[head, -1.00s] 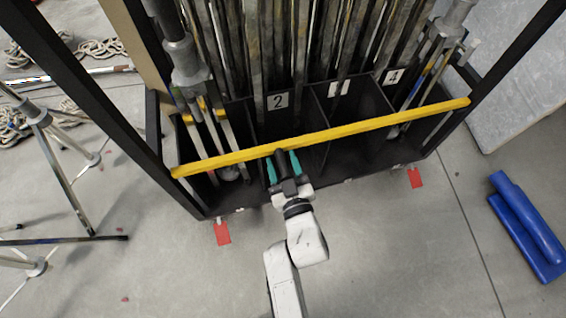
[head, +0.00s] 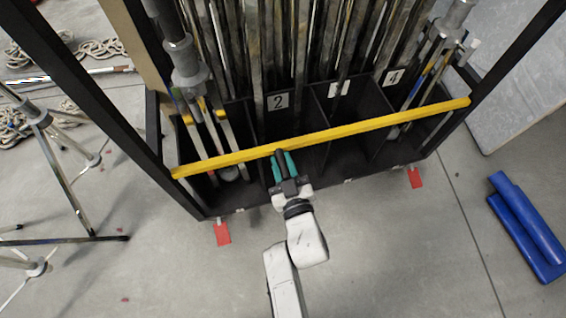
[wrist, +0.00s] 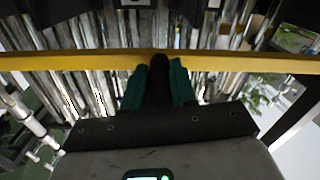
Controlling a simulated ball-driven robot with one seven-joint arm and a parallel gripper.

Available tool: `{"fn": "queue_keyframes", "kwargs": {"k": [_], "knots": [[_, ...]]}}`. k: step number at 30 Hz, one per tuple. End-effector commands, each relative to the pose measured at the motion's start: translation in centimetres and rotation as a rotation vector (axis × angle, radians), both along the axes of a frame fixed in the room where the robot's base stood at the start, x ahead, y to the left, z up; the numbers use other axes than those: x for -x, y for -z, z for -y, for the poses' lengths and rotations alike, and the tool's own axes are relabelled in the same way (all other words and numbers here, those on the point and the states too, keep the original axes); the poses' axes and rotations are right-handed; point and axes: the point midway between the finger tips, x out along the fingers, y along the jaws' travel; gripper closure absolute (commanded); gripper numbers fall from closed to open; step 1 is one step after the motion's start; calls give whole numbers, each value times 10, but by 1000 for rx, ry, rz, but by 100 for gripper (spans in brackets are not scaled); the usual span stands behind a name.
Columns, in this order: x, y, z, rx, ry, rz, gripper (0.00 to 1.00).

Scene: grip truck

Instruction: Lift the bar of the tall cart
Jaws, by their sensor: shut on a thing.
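The tall cart (head: 78,105) has a black frame and a long yellow bar (head: 370,126) across its front. The bar slopes up to the right in the head view and spans the whole width of the wrist view (wrist: 60,61). My gripper (head: 282,154) meets the bar left of its middle and is shut on it. In the wrist view, its teal fingers (wrist: 157,72) stand either side of a dark rounded piece at the bar. The fingers hide the exact contact.
Metal poles and stands fill the cart's numbered black compartments (head: 345,117) behind the bar. Red tags (head: 222,233) lie at its front base. Tripod stands (head: 62,170) and ropes are on the left. A blue object (head: 527,225) lies at right. The front floor is clear.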

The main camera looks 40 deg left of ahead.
Motion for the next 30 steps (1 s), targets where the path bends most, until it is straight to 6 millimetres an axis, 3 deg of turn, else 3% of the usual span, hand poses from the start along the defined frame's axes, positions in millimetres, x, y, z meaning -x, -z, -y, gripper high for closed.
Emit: {"fn": "queue_keyframes", "kwargs": {"k": [8, 19, 30], "knots": [[0, -29, 1, 48, 1, 79, 100], [15, -105, -8, 204, 0, 339, 100], [28, -132, -17, 277, 0, 454, 100]]}}
